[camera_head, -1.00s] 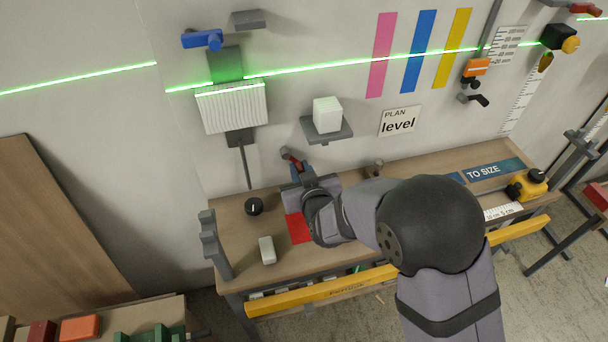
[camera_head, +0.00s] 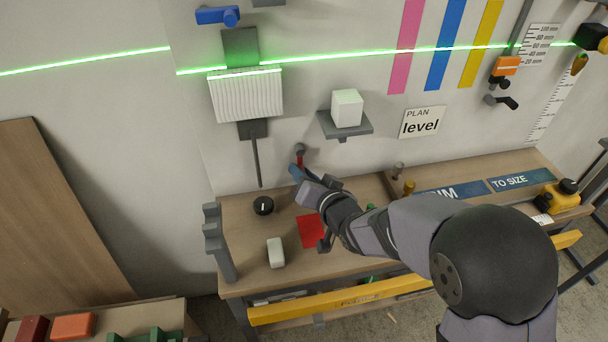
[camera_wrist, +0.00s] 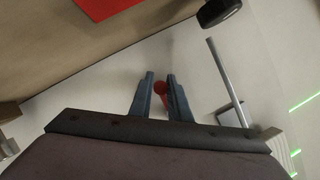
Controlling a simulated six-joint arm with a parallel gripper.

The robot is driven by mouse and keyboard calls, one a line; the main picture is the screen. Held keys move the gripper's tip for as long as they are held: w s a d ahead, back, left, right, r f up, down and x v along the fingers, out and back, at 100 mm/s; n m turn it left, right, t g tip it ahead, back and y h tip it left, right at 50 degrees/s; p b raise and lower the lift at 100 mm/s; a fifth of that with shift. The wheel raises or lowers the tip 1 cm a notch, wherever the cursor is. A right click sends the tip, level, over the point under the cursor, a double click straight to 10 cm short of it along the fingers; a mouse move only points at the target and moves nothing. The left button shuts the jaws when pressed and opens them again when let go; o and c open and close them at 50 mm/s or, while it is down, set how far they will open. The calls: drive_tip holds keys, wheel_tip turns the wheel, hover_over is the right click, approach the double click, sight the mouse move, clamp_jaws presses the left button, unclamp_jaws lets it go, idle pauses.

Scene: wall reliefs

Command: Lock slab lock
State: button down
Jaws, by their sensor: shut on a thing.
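A small red lever (camera_head: 299,158) with a dark round pivot end sits low on the wall, just above the bench; it looks like the slab lock, though no label shows. My gripper (camera_head: 297,172) is at its lower end, with blue fingers closed around it. In the wrist view the red lever (camera_wrist: 160,88) shows between the two fingers (camera_wrist: 159,82). The lever stands near upright; its gripped end is partly hidden by the fingers. A white ribbed slab (camera_head: 247,95) hangs on the wall up and left, on a dark rail (camera_head: 255,160).
A white cube (camera_head: 347,107) stands on a grey wall shelf (camera_head: 345,128) above my gripper. On the bench (camera_head: 245,235) are a black knob (camera_head: 263,205), a white block (camera_head: 276,252) and a red patch (camera_head: 311,231). A grey post (camera_head: 217,245) stands at the bench's left end.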

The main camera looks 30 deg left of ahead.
drive_tip(key=shift+a+r, duration=0.1)
drive_tip(key=shift+r, duration=0.1)
drive_tip(key=c, duration=1.7)
unclamp_jaws()
drive_tip(key=shift+f, duration=0.1)
wheel_tip(320, 180, up, 9)
drive_tip(key=shift+a+r, duration=0.1)
drive_tip(key=shift+r, duration=0.1)
drive_tip(key=shift+r+y, duration=0.3)
drive_tip(key=shift+r, duration=0.05)
drive_tip(key=shift+s+r, duration=0.15)
drive_tip(key=shift+r, duration=0.05)
drive_tip(key=shift+f, duration=0.15)
